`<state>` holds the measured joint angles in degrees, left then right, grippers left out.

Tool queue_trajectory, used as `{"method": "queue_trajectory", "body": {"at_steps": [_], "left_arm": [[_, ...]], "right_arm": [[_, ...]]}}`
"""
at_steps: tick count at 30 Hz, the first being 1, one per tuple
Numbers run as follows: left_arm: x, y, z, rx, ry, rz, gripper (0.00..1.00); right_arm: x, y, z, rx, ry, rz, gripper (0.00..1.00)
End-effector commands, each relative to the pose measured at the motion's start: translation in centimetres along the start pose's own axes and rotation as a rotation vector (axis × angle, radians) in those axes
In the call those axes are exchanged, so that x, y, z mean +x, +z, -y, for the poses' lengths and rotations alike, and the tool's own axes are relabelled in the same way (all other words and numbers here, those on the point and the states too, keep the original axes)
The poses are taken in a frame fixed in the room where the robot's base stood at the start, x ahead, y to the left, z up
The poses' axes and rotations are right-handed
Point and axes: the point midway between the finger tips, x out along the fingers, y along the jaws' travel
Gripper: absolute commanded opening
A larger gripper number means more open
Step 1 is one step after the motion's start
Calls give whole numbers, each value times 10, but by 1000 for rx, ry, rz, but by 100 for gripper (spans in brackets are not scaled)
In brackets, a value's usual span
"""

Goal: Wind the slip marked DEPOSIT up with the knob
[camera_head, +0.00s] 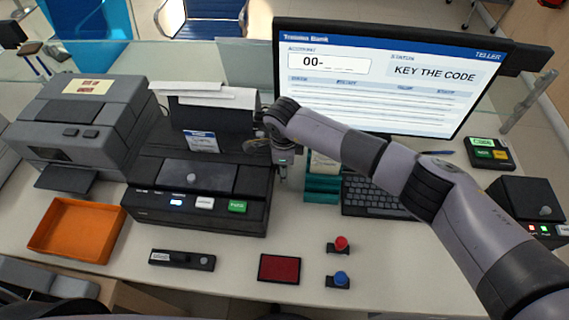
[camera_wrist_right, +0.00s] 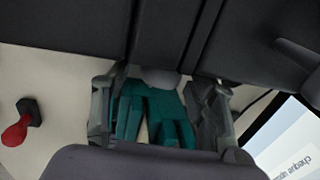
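A white slip with a blue header (camera_head: 201,142) stands in the black printer (camera_head: 150,205); its wording is too small to read. My right gripper (camera_head: 283,168) points down at the printer's right side, beside a teal holder (camera_head: 322,187). In the right wrist view my right gripper (camera_wrist_right: 160,112) is open, its fingers apart, with the teal holder (camera_wrist_right: 150,118) seen beyond them. A pale grey rounded piece (camera_wrist_right: 160,77), possibly the knob, shows between the fingers against the dark body; I cannot tell if they touch it.
An orange tray (camera_head: 50,257), a black stamp-like bar (camera_head: 182,260), a red pad (camera_head: 279,268), and red (camera_head: 340,243) and blue (camera_head: 340,277) stamps lie in front. The keyboard (camera_head: 375,197) and monitor (camera_head: 390,85) stand behind my right arm. Bare counter lies at front right.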

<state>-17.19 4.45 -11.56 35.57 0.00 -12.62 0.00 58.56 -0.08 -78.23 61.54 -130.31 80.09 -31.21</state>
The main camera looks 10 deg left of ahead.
Motion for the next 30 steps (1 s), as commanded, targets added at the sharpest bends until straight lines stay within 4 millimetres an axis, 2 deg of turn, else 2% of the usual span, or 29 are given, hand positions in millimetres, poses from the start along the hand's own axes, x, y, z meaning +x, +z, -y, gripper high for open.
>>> {"method": "queue_trajectory", "body": {"at_steps": [2,20,30], "left_arm": [[0,0,1,0,-1,0,0],[0,1,3,-1,-3,1,0],[6,1,3,-2,-3,1,0]], "right_arm": [[0,0,0,0,0,0,46],[0,0,0,0,0,0,6],[1,0,-2,-4,-59,-2,6]]}}
